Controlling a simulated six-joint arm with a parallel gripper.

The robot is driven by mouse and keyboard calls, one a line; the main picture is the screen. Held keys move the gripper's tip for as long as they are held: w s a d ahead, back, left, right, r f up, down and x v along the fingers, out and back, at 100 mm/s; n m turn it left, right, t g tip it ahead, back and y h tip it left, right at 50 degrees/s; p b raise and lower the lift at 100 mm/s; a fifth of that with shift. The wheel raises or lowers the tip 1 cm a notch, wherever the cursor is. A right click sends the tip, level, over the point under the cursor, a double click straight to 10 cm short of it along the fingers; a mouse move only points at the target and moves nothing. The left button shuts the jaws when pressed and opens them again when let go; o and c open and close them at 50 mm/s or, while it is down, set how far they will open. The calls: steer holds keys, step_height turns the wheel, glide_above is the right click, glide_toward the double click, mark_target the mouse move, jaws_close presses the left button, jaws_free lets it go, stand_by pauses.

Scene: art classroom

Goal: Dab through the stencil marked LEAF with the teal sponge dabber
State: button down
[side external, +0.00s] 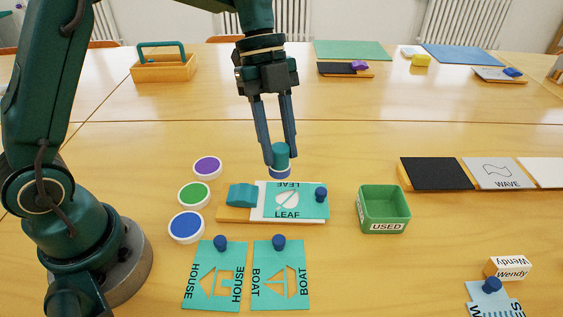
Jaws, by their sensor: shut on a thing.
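My gripper (281,158) is shut on the teal dabber (281,152), which stands upright between the fingertips. The dabber has a pale ring and a blue lower end. It shows just beyond the back edge of the LEAF stencil (304,208); I cannot tell its height. The teal LEAF stencil has a white leaf-shaped opening and a blue knob at its right. It lies over white paper on a wooden board (230,213), with a teal block (242,195) at the board's left end.
Purple (207,168), green (194,195) and blue (186,227) paint pots stand left of the board. HOUSE (216,262) and BOAT (281,262) stencils lie in front. A green USED bin (384,225) stands right, empty as far as I see. A WAVE stencil (494,174) lies farther right.

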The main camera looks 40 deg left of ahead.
mark_target(279, 176)
steer(key=shift+s+d+f, duration=0.2)
steer(key=shift+d+f, duration=0.1)
steer(key=shift+d, duration=0.05)
steer(key=shift+f, duration=2.9)
steer(key=shift+f, duration=0.6)
steer(key=shift+r, duration=0.1)
steer(key=shift+r, duration=3.45)
steer(key=shift+w+d+f, duration=0.3)
steer(key=shift+f, duration=0.7)
steer(key=shift+w+d+f, duration=0.25)
steer(key=shift+f, duration=0.7)
steer(key=shift+w+d+f, duration=0.3)
steer(key=shift+f, duration=0.7)
steer(key=shift+f, duration=0.45)
